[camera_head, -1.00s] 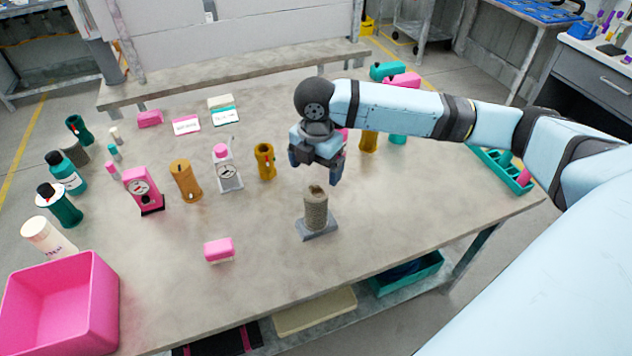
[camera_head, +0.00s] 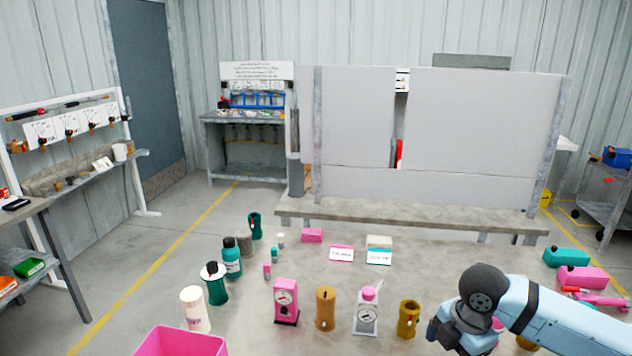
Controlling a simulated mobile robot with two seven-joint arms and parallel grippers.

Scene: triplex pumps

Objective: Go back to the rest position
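My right arm comes in from the right edge, and its gripper (camera_head: 447,340) is at the bottom right, cut off by the frame's lower edge. I cannot see its fingertips clearly. It is above the workbench (camera_head: 255,333), to the right of a yellow-brown cylinder (camera_head: 409,319). My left gripper does not show.
The bench holds a pink gauge unit (camera_head: 286,301), a grey gauge unit (camera_head: 367,313), an orange cylinder (camera_head: 325,308), several bottles, and a pink bin (camera_head: 181,342). Teal and pink parts (camera_head: 567,256) lie at the right. A grey panel (camera_head: 480,140) stands behind. Floor (camera_head: 140,250) is free at left.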

